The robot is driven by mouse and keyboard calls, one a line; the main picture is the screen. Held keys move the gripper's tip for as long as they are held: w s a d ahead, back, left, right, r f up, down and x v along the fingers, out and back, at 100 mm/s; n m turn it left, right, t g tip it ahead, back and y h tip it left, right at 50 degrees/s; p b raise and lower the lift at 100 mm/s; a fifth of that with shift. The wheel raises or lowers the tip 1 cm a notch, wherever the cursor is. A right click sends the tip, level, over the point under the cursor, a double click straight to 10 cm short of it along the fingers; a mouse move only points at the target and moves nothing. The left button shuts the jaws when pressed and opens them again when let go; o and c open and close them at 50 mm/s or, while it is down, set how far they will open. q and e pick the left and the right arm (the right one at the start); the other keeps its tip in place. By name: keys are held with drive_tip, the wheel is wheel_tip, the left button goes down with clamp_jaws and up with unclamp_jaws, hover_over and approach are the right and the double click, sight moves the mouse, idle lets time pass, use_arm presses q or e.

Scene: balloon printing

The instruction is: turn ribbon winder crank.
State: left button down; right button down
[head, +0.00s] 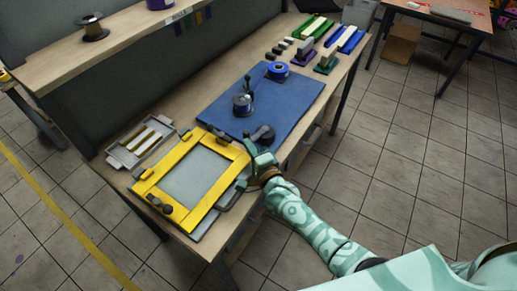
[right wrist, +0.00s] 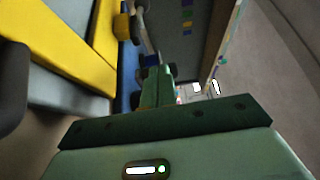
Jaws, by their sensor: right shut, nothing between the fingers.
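The ribbon winder (head: 242,104) appears to be the small dark device with a spool and a thin upright crank, standing on the blue mat (head: 290,105). My right gripper (head: 254,152) is at the right edge of the yellow frame, in front of the winder and apart from it. In the right wrist view its fingers (right wrist: 158,82) are together with nothing held. Small dark parts beyond the fingertips there are too small to identify. My left gripper is not in view.
A yellow printing frame (head: 148,185) lies at the near end of the table. A dark round knob-like part (head: 262,134) sits close to my right gripper. A blue roll (head: 278,70) stands on the mat's far part. A grey tray (head: 122,157) is at left.

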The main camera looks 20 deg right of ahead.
drive_tip(key=shift+w+a+b, duration=0.3)
drive_tip(key=shift+w+a, duration=0.45)
drive_tip(key=shift+w, duration=0.05)
drive_tip(key=p+v, duration=0.2)
drive_tip(key=v, duration=1.4)
drive_tip(key=shift+s, duration=0.15)
